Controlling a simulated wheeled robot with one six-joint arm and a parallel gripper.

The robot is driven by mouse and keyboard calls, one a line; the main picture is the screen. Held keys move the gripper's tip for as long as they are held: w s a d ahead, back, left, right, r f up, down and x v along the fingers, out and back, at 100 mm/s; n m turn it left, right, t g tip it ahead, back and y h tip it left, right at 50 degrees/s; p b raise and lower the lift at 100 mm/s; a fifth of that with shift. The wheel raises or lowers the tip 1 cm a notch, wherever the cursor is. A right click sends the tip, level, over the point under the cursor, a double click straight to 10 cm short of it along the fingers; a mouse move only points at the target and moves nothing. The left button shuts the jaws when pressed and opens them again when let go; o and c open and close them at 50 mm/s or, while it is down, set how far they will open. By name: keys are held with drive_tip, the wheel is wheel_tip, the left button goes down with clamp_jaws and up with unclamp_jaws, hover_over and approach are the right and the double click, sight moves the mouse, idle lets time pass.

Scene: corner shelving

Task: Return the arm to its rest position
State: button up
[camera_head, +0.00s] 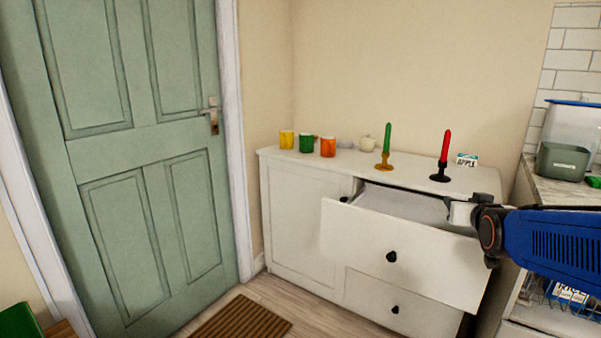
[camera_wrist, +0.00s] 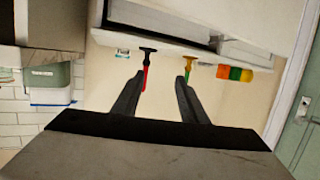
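My arm (camera_head: 555,240) reaches in from the right edge of the head view, its wrist in front of the right end of the white cabinet (camera_head: 300,205). My gripper (camera_wrist: 159,76) shows two dark fingers spread apart in the wrist view, with nothing between them. In the head view its fingers are hard to make out. The top drawer (camera_head: 365,236) is pulled out, and my wrist overlaps its right end in the picture. I cannot tell whether they touch. The lower drawer (camera_head: 420,318) looks shut.
On the cabinet top stand a yellow mug (camera_head: 287,140), a green mug (camera_head: 306,142), an orange mug (camera_head: 328,147), a green candle (camera_head: 387,140), a red candle (camera_head: 445,145) and an APPLE box (camera_head: 467,159). A counter (camera_head: 560,190) is at right. A green door (camera_head: 120,150) is at left.

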drive_tip(key=s+a+f+n+g+y, duration=0.1)
drive_tip(key=s+a+f+g, duration=0.2)
drive_tip(key=s, duration=0.6)
drive_tip(key=s+a+f+g+y, duration=0.1)
drive_tip(key=s+a+f+g, duration=0.2)
drive_tip(key=s, duration=0.7)
drive_tip(key=s+a+f+n+g+y, duration=0.1)
drive_tip(key=s+a+f+g, duration=0.2)
drive_tip(key=s+a+f, duration=0.3)
drive_tip(key=s+f, duration=0.2)
drive_tip(key=s, duration=0.2)
drive_tip(key=shift+a+f+n+g, duration=0.15)
drive_tip(key=shift+f+n+g, duration=0.15)
drive_tip(key=shift+g, duration=0.1)
